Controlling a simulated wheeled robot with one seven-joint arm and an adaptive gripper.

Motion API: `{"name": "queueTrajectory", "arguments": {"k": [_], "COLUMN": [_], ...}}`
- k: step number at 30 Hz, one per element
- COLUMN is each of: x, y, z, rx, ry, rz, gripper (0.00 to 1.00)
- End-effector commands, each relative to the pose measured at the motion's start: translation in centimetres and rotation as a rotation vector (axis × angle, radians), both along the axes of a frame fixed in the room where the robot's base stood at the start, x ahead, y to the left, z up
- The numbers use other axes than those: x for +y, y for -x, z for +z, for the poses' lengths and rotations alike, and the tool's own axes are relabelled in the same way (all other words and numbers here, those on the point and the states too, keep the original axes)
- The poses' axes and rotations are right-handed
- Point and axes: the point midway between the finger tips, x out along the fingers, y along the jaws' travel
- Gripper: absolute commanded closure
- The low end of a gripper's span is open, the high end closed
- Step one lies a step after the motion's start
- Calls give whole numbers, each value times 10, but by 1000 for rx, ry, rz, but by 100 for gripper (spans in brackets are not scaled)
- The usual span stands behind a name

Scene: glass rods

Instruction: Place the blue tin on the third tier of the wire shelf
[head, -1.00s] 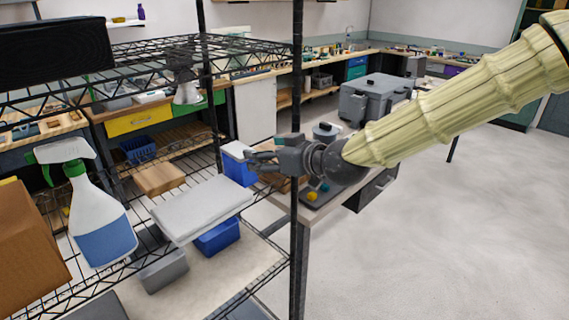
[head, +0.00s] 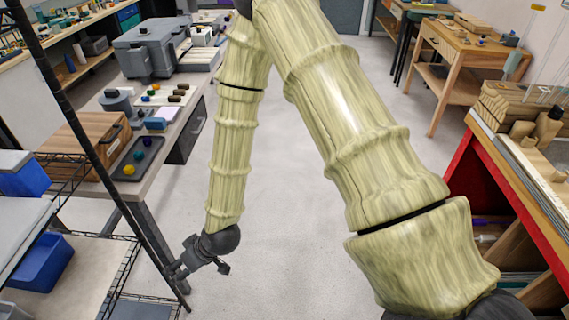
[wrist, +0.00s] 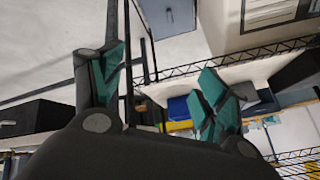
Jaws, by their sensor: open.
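A box-shaped blue tin with a white lid (head: 24,176) stands upright on a wire tier of the black wire shelf (head: 70,172) at the left of the head view, near the tier's right end; its left part is cut off by the frame. I cannot count which tier this is. My gripper (head: 181,268) is lower and to the right of the tin, beside the shelf's corner post and apart from the tin. In the wrist view its teal-padded fingers (wrist: 160,82) are spread with nothing between them. A blue patch (wrist: 178,108) shows beyond them; I cannot tell which object it is.
A blue bin (head: 42,262) sits on the tier below. A workbench (head: 150,190) with a wooden case (head: 80,145) and a small tray (head: 138,158) stands behind the shelf. A red-sided table (head: 465,165) stands at right. The floor (head: 300,260) between is clear.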

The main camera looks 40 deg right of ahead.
Motion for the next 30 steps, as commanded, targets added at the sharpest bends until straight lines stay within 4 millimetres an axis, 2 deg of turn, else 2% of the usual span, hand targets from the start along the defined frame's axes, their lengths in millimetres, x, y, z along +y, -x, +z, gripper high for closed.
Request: {"name": "queueTrajectory", "arguments": {"k": [1, 3, 6, 9, 12, 15, 18, 21, 30], "x": [-18, -43, -81, -118, -149, -174, -190, -195, -196], "y": [27, 61, 112, 162, 206, 237, 255, 262, 263], "z": [-29, -62, -100, -129, -146, -155, -159, -160, -160], "rx": [65, 146, 250, 344, 416, 465, 492, 503, 503], "ry": [33, 77, 147, 220, 288, 340, 372, 386, 386], "rz": [-30, -80, -149, -212, -265, -305, -327, -337, -339], "gripper": [25, 25, 25, 25, 25, 25, 25, 25, 25]}}
